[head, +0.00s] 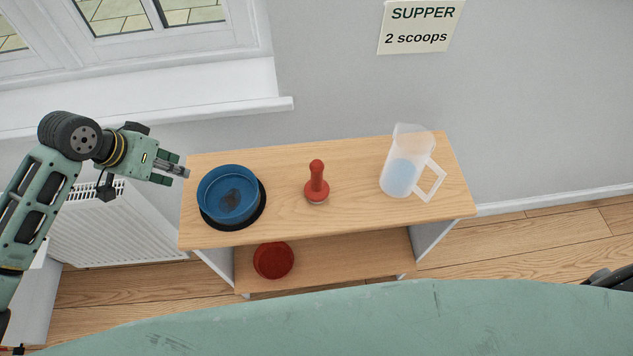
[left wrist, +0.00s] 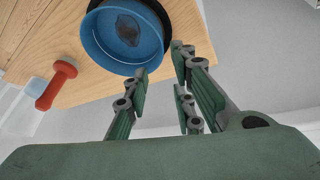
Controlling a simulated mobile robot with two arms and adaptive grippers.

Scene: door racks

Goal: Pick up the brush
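The brush (head: 316,185) has a red handle and stands upright, handle up, in the middle of the wooden shelf top (head: 285,217). It also shows at the left of the left wrist view (left wrist: 57,85). My left gripper (head: 184,171) is at the left end of the shelf, beside the blue bowl and well apart from the brush. In the left wrist view its fingers (left wrist: 160,72) are spread with nothing between them. My right gripper is not in view.
A blue bowl (head: 230,190) with dark contents sits on a black round base between my left gripper and the brush. A clear jug (head: 403,170) stands to the right. A red bowl (head: 273,260) is on the lower shelf. A windowsill (head: 180,110) juts out behind.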

